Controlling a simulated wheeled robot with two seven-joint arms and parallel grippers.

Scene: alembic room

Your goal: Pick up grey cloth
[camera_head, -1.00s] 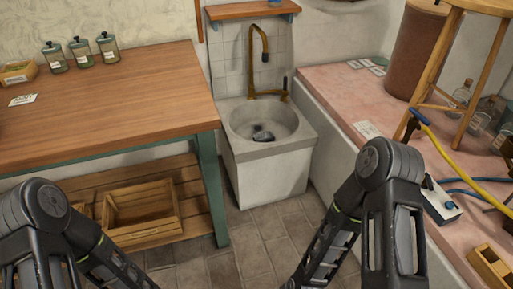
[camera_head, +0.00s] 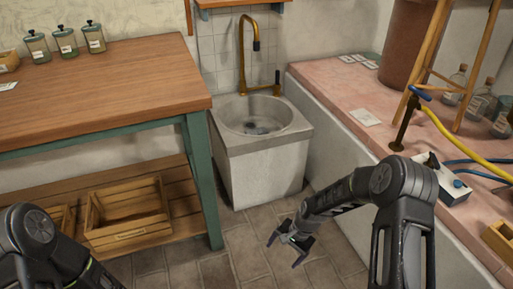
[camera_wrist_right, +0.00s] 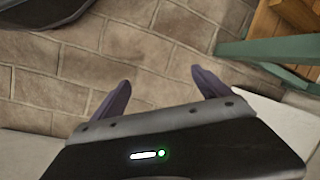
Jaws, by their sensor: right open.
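A small crumpled grey thing, which looks like the grey cloth (camera_head: 256,129), lies in the bottom of the stone sink (camera_head: 262,170). Part of it is hidden by the basin's front rim. My right gripper (camera_head: 284,251) is open and empty above the floor, in front of and below the sink. In the right wrist view the same gripper (camera_wrist_right: 160,80) shows its two dark fingers apart over the floor tiles, with nothing between them. Only part of my left arm shows at the lower left; its gripper is out of view.
A brass tap (camera_head: 243,55) rises behind the basin. A wooden table (camera_head: 95,95) with green legs and a lower shelf with crates (camera_head: 127,213) stands on the left. A pink-topped ledge (camera_head: 345,95) with bottles, a hose and a stool runs along the right. The tiled floor between is clear.

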